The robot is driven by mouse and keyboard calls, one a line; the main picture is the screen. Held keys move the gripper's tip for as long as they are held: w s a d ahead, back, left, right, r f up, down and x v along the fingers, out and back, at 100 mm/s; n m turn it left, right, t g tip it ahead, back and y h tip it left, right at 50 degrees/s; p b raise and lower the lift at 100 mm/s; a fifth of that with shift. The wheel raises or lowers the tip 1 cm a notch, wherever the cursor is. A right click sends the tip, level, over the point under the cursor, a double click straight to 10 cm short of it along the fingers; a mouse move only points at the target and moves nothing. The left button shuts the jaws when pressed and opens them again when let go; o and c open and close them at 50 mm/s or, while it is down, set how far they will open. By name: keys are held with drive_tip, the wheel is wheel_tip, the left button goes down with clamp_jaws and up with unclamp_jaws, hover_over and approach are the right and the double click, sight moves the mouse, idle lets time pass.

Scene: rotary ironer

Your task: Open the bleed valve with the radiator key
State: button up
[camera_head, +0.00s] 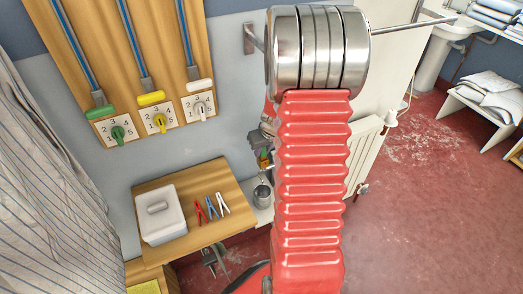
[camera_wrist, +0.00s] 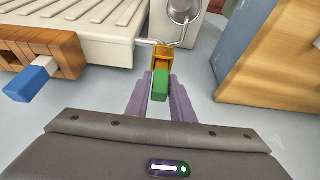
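In the wrist view my gripper (camera_wrist: 162,78) has its two purple fingers on either side of the green grip (camera_wrist: 161,85) of a small brass-coloured key (camera_wrist: 162,57). The fingertips look closed on the green part. The key's far end is by a thin metal rod or wire at the edge of the white radiator (camera_wrist: 95,25); whether it sits on the bleed valve is hidden. In the head view the small green and orange piece (camera_head: 263,158) shows left of my red arm, which covers much of that spot. The radiator (camera_head: 362,150) stands behind my arm.
A metal cup (camera_head: 262,195) hangs by a wire beneath the key; it also shows in the wrist view (camera_wrist: 184,10). A wooden table (camera_head: 195,235) holds a white box (camera_head: 160,215) and several coloured clips. In the wrist view, a blue-ended brown block (camera_wrist: 30,82) lies left.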

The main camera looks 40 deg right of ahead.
clamp_jaws()
drive_tip(key=shift+n, duration=0.3)
drive_tip(key=shift+n+y, duration=0.8)
drive_tip(key=shift+n, duration=0.9)
drive_tip(key=n+y, duration=0.1)
drive_tip(key=n, duration=0.2)
drive_tip(key=n+y, duration=0.1)
drive_tip(key=n, duration=0.1)
drive_tip(key=n+g, duration=0.1)
drive_tip(key=n, duration=0.2)
drive_tip(key=shift+y, duration=0.4)
drive_tip(key=n+g, duration=0.1)
drive_tip(key=n, duration=0.3)
drive_tip(key=shift+d+n+y, duration=0.1)
drive_tip(key=shift+n+y, duration=0.2)
drive_tip(key=shift+y, duration=0.1)
drive_tip(key=o, duration=0.5)
unclamp_jaws()
drive_tip(key=shift+r, duration=0.1)
